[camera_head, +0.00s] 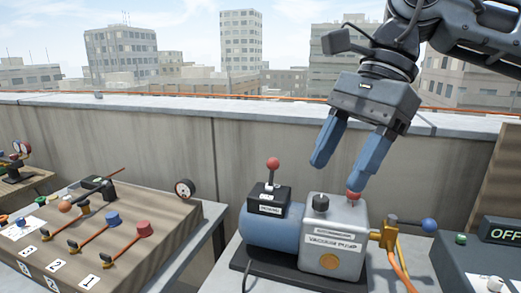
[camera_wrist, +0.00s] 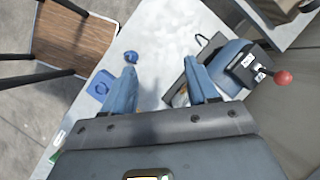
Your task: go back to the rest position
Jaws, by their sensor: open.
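My gripper (camera_head: 338,163) is open, with two blue fingers pointing down. It is in the air over the vacuum pump (camera_head: 333,243), and nothing shows between the fingers. In the wrist view my gripper (camera_wrist: 160,88) also shows its fingers spread apart. The pump has a blue motor body, a grey housing and a box with a red-knobbed lever (camera_head: 273,165) standing up. The right fingertip appears close to a small red knob (camera_head: 353,197) on the pump; whether they touch I cannot tell. The lever's red ball (camera_wrist: 283,78) is at the right in the wrist view.
A panel (camera_head: 110,235) with several coloured valve handles and a gauge (camera_head: 185,188) is at left. A box with an OFF display (camera_head: 500,233) is at right. A parapet wall (camera_head: 250,140) runs behind. A blue ball (camera_head: 429,225) sits near the pump's brass fitting (camera_head: 388,236).

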